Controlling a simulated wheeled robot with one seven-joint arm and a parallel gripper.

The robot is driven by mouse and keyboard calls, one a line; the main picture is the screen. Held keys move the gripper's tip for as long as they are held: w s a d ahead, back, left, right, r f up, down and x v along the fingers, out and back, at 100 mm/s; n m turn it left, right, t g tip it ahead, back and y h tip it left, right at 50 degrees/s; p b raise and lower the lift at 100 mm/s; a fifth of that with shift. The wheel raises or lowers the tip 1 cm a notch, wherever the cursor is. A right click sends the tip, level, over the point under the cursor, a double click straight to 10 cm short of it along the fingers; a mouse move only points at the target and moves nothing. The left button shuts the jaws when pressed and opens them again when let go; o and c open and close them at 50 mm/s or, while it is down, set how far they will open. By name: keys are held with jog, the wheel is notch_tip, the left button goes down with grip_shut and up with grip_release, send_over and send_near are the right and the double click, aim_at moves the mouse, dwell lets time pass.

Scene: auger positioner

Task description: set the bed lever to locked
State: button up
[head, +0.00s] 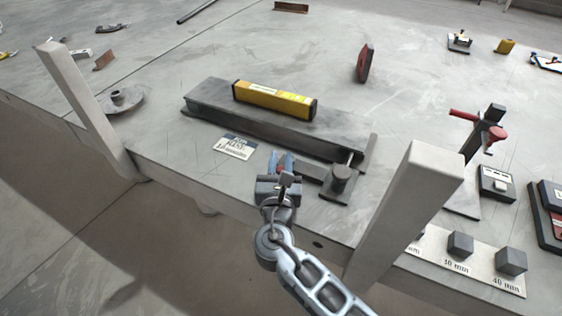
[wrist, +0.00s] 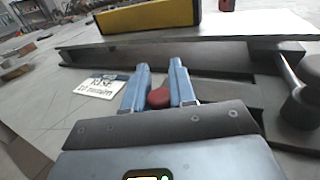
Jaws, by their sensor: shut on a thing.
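My gripper (head: 282,168) is at the front edge of the grey bed. Its two blue fingers also show in the wrist view (wrist: 158,92), shut on a red knob (wrist: 158,98). The knob looks like the end of the bed lever; the rest of the lever is hidden behind my gripper, so its setting cannot be read. The dark grey bed (head: 215,112) is a long flat slab with a yellow bar (head: 273,100) lying on top. A white label (head: 235,146) lies just left of my fingers; its text is only partly legible.
A round grey post (head: 341,180) with a thin rod stands close to the right of my gripper. Two pale uprights (head: 87,105) and (head: 408,205) rise at the table's front edge. A red-handled clamp (head: 484,130) and several grey blocks are at the right. The table behind the bed is mostly clear.

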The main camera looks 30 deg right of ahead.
grip_shut()
jog(key=shift+d+y, duration=0.1)
jog(key=shift+y, duration=0.2)
jog(key=shift+s+r+n+t+y+p, duration=0.1)
jog(key=shift+s+n+t+y+p, duration=0.05)
jog(key=shift+n+t+y+p, duration=0.2)
jog(key=shift+s+d+n+t+y, duration=0.15)
jog(key=shift+n+t+y, duration=0.2)
jog(key=shift+n+y, duration=0.35)
jog(key=shift+s+d+n+t+y, duration=0.15)
jog(key=shift+n+t+y, duration=0.25)
jog(key=shift+y, duration=0.45)
jog(key=shift+a, duration=0.1)
jog(key=o, duration=0.7)
grip_release()
jog(key=shift+o, duration=0.2)
